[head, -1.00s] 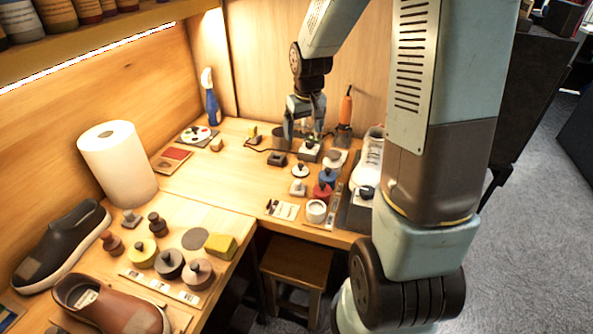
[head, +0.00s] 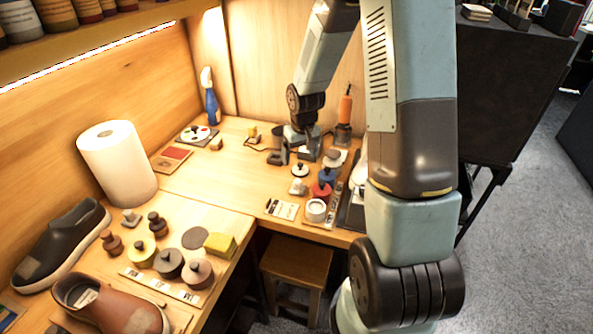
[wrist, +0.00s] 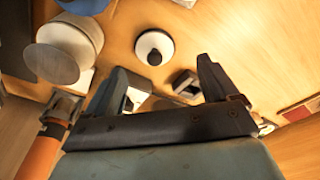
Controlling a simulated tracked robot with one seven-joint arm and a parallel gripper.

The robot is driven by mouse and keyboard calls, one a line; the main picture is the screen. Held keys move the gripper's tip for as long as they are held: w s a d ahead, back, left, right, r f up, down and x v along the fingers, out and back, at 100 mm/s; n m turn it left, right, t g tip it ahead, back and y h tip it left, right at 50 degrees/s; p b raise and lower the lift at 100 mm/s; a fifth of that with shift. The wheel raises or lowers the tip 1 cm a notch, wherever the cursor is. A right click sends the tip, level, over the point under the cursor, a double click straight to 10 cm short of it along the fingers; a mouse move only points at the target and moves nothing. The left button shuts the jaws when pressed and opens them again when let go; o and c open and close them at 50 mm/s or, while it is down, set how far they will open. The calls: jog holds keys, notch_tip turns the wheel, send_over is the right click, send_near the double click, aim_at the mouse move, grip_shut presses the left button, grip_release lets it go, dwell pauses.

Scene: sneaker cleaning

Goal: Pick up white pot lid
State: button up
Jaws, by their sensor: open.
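The white pot lid (head: 300,170), a round white disc with a dark knob, lies on the wooden table just in front of my gripper (head: 295,157). It also shows in the wrist view (wrist: 166,37), fully visible, beyond and between the fingertips. My gripper also shows in the wrist view (wrist: 163,72); its two dark fingers are apart with nothing held between them. The fingers are low over the table, and the lid is outside their grasp.
A grey-white round item (wrist: 57,58) stands left of the lid in the wrist view. A small dark block (wrist: 186,83) sits near the right finger. Blue (head: 328,176) and red (head: 321,191) pots stand right of the lid. An orange-handled tool (head: 345,108) stands behind.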

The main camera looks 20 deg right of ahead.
aim_at(300, 164)
jog(key=shift+w+d+f, duration=0.1)
jog(key=shift+w+f, duration=0.05)
jog(key=shift+f, duration=0.7)
jog(key=shift+w+d+f, duration=0.1)
jog(key=shift+w+f, duration=0.05)
jog(key=shift+f, duration=0.75)
jog(key=shift+w+d+f, duration=0.1)
jog(key=shift+w+f, duration=0.05)
jog(key=shift+f, duration=0.7)
jog(key=c, duration=1.1)
jog(key=shift+r, duration=0.15)
